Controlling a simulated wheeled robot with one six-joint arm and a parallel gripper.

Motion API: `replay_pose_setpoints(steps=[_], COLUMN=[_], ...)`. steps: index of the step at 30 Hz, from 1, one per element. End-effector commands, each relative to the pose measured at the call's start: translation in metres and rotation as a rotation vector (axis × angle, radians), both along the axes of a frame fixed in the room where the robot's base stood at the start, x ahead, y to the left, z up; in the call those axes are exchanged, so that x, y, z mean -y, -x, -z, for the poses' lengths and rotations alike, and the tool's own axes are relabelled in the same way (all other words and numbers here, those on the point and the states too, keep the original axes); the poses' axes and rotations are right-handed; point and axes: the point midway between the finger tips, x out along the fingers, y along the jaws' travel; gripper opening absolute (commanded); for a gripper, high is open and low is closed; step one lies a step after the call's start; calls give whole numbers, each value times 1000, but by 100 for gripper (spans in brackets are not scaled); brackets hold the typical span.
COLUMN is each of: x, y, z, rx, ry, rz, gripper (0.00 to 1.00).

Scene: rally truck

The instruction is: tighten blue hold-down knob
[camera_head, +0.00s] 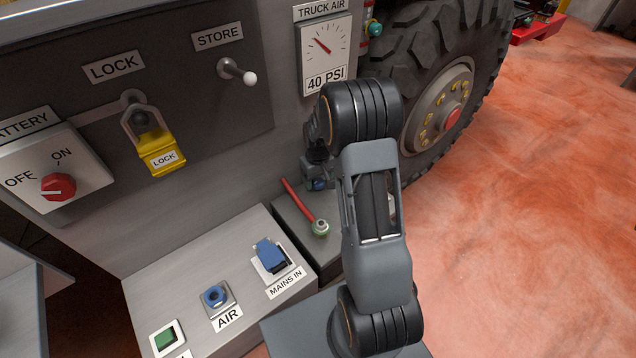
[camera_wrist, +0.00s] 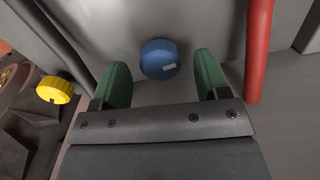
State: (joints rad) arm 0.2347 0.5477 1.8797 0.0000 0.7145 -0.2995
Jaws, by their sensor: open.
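In the wrist view the blue knob (camera_wrist: 160,58) sits against a grey surface, with a small light mark on its face. My gripper (camera_wrist: 160,82) is open, its two green fingers one on each side of the knob with a gap at both sides. The knob lies near the fingertips, and no contact shows. In the head view a small blue part (camera_head: 319,184) shows beside my wrist, low on the panel; it appears to be this knob. My arm hides much of the area around it.
A red bar (camera_wrist: 259,50) stands right of the fingers in the wrist view. A yellow knob (camera_wrist: 54,90) is at the left. In the head view a red-handled tool (camera_head: 300,203) lies beside my arm. The truck tyre (camera_head: 440,80) is behind my arm. Open floor (camera_head: 540,200) is at right.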

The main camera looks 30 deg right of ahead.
Motion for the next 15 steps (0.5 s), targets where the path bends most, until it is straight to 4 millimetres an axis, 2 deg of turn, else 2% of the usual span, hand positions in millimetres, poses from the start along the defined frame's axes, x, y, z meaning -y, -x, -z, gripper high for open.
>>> replay_pose_setpoints(steps=[6,15], x=[0,0], y=[0,0], z=[17,21], rx=[0,0], ry=[0,0], rz=[0,1], gripper=[69,69])
